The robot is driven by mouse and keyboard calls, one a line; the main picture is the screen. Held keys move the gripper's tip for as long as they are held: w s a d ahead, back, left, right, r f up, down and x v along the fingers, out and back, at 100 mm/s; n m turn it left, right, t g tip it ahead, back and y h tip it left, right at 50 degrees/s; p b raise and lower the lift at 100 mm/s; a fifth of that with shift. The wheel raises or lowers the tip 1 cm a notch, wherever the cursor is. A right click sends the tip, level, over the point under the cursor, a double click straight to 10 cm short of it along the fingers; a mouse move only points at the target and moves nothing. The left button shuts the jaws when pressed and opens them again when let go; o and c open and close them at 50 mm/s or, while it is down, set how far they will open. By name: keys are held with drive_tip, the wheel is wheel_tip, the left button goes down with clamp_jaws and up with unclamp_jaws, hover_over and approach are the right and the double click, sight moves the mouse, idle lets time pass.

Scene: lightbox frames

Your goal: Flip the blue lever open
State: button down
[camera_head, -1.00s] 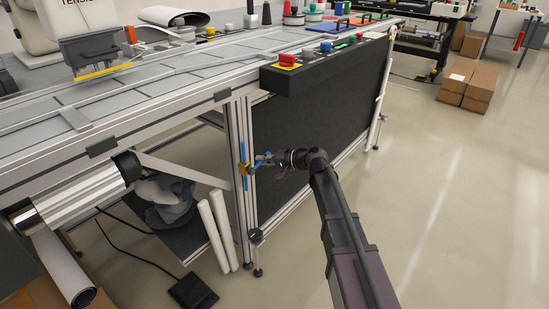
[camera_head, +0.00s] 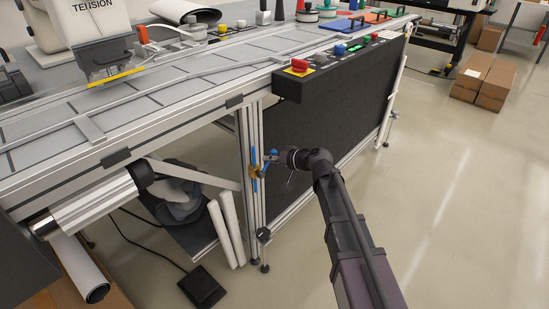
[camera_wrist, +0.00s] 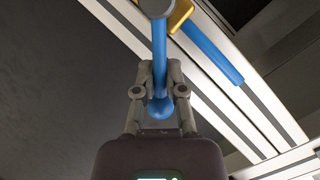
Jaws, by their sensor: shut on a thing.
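A blue pipe (camera_head: 253,157) runs upright on the bench's metal post, with a yellow valve body (camera_head: 254,172) on it. Both show in the wrist view, the pipe (camera_wrist: 212,55) slanting to the right and the yellow body (camera_wrist: 180,14) at the top. The blue lever (camera_wrist: 160,50) sticks out from the valve toward me, and its rounded end lies between my fingers. My gripper (camera_wrist: 159,92) is shut on the lever near that end. In the head view my gripper (camera_head: 272,157) is just right of the pipe, and the fingers partly hide the lever.
A black panel (camera_head: 330,135) closes the bench side behind my gripper. A control box with a red button (camera_head: 299,66) juts out above. White tubes (camera_head: 226,232) lean left of the post. A black pedal (camera_head: 202,288) lies on the floor.

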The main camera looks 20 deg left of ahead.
drive_tip(key=n, duration=0.1)
drive_tip(key=s+r+n+t+p, duration=0.1)
drive_tip(key=s+n+t+h, duration=0.1)
drive_tip(key=shift+s+a+r, duration=0.25)
drive_tip(key=shift+a, duration=0.15)
drive_tip(key=shift+s+a+r+n+t+h, duration=0.15)
drive_tip(key=shift+s+a+n+t, duration=0.1)
drive_tip(key=shift+s+n+t, duration=0.35)
drive_tip(key=shift+s+a+n+t+h, duration=0.15)
drive_tip(key=shift+s+a+n+t, duration=0.15)
drive_tip(key=shift+n+t, duration=0.45)
drive_tip(key=c, duration=0.7)
unclamp_jaws()
drive_tip(key=shift+w+d, duration=0.1)
drive_tip(key=shift+d, duration=0.05)
